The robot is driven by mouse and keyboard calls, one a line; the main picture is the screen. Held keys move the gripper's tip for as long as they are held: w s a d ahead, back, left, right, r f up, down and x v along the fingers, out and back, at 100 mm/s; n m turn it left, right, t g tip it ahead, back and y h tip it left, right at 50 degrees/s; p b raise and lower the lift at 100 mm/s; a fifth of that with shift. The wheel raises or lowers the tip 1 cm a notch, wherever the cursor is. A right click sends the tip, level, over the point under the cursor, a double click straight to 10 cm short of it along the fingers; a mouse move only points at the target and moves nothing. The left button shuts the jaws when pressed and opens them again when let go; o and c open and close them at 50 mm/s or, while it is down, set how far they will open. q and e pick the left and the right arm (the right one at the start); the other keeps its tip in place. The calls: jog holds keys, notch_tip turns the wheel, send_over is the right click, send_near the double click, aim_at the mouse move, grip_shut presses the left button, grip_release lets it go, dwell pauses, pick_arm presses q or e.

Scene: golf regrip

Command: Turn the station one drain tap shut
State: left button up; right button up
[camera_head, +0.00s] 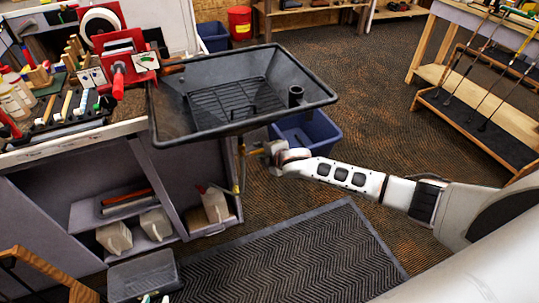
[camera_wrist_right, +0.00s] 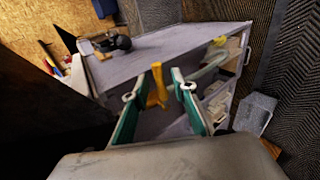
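The drain tap's yellow handle (camera_wrist_right: 157,85) stands between the fingers of my right gripper (camera_wrist_right: 157,93) in the right wrist view. The two green-padded fingers are open on either side of it, with gaps showing. In the head view, the right gripper (camera_head: 268,151) is just below the front right of the black station tray (camera_head: 180,138), beside the yellow tap and drain pipe (camera_head: 241,165). The gripper partly hides the tap there. The tips of my left gripper (camera_head: 155,298) show at the bottom edge, apart and away from the tap.
A blue bin (camera_head: 305,132) stands on the floor behind the right gripper. A grey box (camera_head: 145,274) is near the left gripper. A dark mat (camera_head: 290,262) covers clear floor in front.

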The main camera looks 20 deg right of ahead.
jog(key=v, duration=1)
jog(key=shift+s, duration=0.25)
jog(key=s+a+f+m+y, duration=0.3)
jog(key=s+a+f+m, duration=0.45)
jog(key=s, duration=0.55)
jog(key=s+d+f+m+h, duration=0.1)
jog(key=s+f+m, duration=0.2)
jog(key=s, duration=0.4)
jog(key=s+d+f+m+h, duration=0.1)
jog(key=s+d+f+m, duration=0.1)
jog(key=s, duration=0.5)
jog(key=shift+s+d+f+m, duration=0.3)
jog(key=shift+f+m, duration=0.4)
jog(key=shift+m, duration=0.55)
jog(key=shift+w, duration=0.1)
